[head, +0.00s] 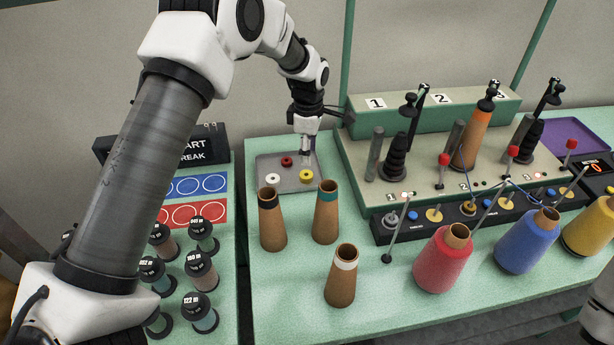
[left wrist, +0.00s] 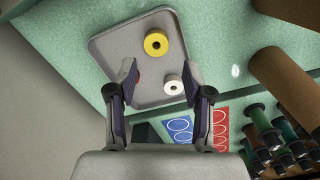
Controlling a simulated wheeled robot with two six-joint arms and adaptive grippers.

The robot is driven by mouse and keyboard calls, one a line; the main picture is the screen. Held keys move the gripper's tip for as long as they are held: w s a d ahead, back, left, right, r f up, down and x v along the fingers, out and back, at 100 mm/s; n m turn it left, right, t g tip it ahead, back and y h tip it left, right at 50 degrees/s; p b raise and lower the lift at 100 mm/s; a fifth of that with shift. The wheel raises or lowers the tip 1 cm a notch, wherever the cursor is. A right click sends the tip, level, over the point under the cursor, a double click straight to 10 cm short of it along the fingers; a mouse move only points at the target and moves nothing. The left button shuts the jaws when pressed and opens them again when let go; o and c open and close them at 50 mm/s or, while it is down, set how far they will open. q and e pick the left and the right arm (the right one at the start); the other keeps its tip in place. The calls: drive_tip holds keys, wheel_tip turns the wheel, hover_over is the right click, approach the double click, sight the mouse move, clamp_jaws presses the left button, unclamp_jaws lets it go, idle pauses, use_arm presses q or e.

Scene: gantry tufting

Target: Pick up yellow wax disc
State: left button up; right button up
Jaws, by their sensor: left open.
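The yellow wax disc (head: 306,177) lies flat on a grey tray (head: 296,188) at the back left of the green table. It also shows in the left wrist view (left wrist: 155,34), beyond the fingertips. A red disc (head: 286,161) and a white disc (head: 272,179) lie on the same tray. My left gripper (head: 305,156) is above the tray, close behind the yellow disc in the head view. In the left wrist view (left wrist: 159,78) its fingers are spread and empty, and the left finger partly hides the red disc. My right gripper is out of view.
Brown cones (head: 327,215) stand just in front of the tray. A machine with thread posts (head: 395,160) is to its right. Red (head: 440,265) and blue (head: 526,243) yarn cones stand at the front right. Small labelled spools (head: 200,272) are on the left table.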

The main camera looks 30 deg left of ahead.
sight(306, 172)
use_arm(q)
drive_tip(key=shift+w+f, duration=0.1)
drive_tip(key=shift+f, duration=0.4)
drive_tip(key=f+p, duration=0.1)
drive_tip(key=f, duration=0.1)
drive_tip(key=f+p, duration=0.1)
drive_tip(key=f, duration=0.1)
drive_tip(key=f+p, duration=0.1)
drive_tip(key=f, duration=0.1)
drive_tip(key=shift+a+f, duration=0.15)
drive_tip(key=shift+a, duration=0.2)
drive_tip(key=shift+f, duration=0.35)
drive_tip(key=shift+w+f, duration=0.15)
drive_tip(key=shift+f, duration=0.05)
drive_tip(key=c, duration=0.6)
